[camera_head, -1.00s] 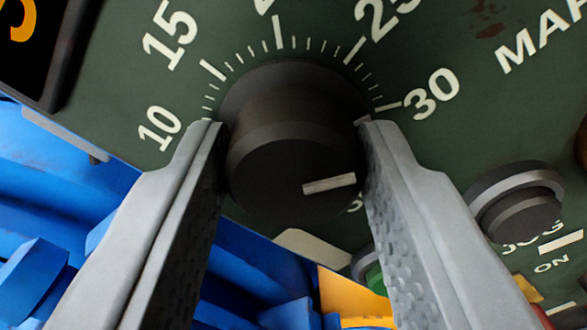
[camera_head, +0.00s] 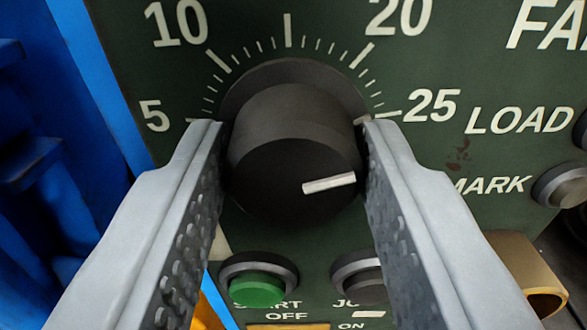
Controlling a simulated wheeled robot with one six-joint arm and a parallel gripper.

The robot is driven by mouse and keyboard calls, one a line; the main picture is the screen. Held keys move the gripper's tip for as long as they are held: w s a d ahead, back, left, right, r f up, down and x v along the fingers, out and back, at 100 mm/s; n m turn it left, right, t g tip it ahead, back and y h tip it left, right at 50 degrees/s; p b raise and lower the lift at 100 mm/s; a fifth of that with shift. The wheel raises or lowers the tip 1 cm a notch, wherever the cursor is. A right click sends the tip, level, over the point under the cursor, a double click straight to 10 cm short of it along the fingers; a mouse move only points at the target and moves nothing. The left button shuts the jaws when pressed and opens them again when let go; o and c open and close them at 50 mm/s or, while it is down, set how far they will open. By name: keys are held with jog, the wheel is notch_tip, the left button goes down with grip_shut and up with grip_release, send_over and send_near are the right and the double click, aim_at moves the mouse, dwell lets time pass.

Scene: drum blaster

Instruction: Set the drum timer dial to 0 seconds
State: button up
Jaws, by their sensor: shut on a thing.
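The drum timer dial is a black round knob (camera_head: 290,150) in the middle of the view, on a dark green panel. A white pointer line (camera_head: 329,183) on its face points right and slightly up, toward the mark by the 25. The scale around it shows 5, 10, 20 and 25; the number at the top is cut off. No 0 shows in the frame. My gripper (camera_head: 292,145) is shut on the knob, with one grey finger at its left side and one at its right.
A green button (camera_head: 257,283) labelled START and a dark button (camera_head: 368,280) sit just below the knob. LOAD and MARK labels with dark buttons (camera_head: 562,186) are at the right. A blue structure (camera_head: 50,170) stands left of the panel.

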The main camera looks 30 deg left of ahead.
jog(key=n, duration=0.4)
jog(key=shift+n, duration=0.3)
jog(key=n, duration=0.5)
jog(key=shift+a+f, duration=0.1)
jog(key=n, duration=0.9)
jog(key=shift+s+f+n, duration=0.1)
jog(key=shift+f+n, duration=0.05)
jog(key=shift+n, duration=0.15)
jog(key=n, duration=0.9)
jog(key=shift+f+n, duration=0.15)
jog(key=shift+n, duration=0.25)
jog(key=n, duration=0.4)
jog(key=shift+n, duration=0.3)
jog(key=n, duration=0.5)
